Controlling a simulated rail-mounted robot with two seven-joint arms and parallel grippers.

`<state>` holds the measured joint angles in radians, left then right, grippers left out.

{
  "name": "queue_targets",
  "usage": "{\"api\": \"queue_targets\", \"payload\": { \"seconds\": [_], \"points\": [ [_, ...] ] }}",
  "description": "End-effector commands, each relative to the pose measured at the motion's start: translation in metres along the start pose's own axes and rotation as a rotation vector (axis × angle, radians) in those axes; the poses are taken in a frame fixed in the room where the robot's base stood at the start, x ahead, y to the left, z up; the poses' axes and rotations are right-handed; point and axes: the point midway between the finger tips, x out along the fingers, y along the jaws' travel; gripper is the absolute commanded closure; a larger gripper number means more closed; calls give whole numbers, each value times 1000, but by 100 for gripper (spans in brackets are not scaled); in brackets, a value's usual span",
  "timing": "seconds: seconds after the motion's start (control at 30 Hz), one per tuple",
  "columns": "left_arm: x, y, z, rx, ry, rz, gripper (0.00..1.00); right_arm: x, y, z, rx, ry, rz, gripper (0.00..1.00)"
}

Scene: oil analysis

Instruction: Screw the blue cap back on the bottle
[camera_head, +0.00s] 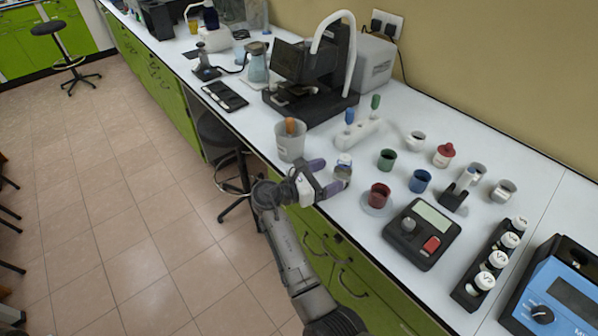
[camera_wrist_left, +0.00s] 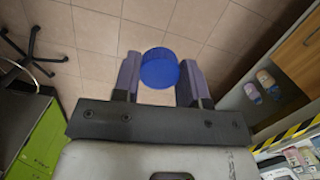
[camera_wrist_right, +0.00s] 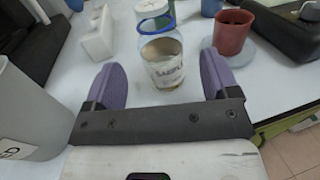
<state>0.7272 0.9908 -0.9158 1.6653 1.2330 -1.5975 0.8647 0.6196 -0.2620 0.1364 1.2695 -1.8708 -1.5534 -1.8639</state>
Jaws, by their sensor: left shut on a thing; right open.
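The sample bottle (camera_head: 343,171) stands upright on the white bench near its front edge. In the right wrist view the bottle (camera_wrist_right: 163,66) is clear, with a printed label, amber contents and a blue ring at its uncapped neck. My right gripper (camera_head: 326,178) is open. Its purple-padded fingers (camera_wrist_right: 161,64) point at the bottle, one towards each side, with gaps between. The blue cap (camera_wrist_left: 159,68) is in the left wrist view, held between the fingers of my left gripper (camera_wrist_left: 159,74), over the floor. The left gripper is outside the head view.
A grey beaker (camera_head: 291,142) stands close left of the bottle. A red cup (camera_head: 378,194), blue cup (camera_head: 420,181) and green cup (camera_head: 387,158) stand to the right. A black device (camera_head: 422,234) sits nearer the front edge. A white holder (camera_head: 359,133) stands behind.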

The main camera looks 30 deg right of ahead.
Motion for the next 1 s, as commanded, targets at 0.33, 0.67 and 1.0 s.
{"api": "queue_targets", "payload": {
  "seconds": [0.33, 0.67, 1.0],
  "points": [
    [15, 0, -2, 0, 0, 0, 82, 32, 0, -2, 3, -2, -2, 19],
    [17, 0, -2, 0, 0, 0, 82, 52, 0, 1, 1, 0, 0, 19],
    [17, 0, -2, 0, 0, 0, 82, 52, 0, 0, 0, 0, 0, 34]
  ]
}}
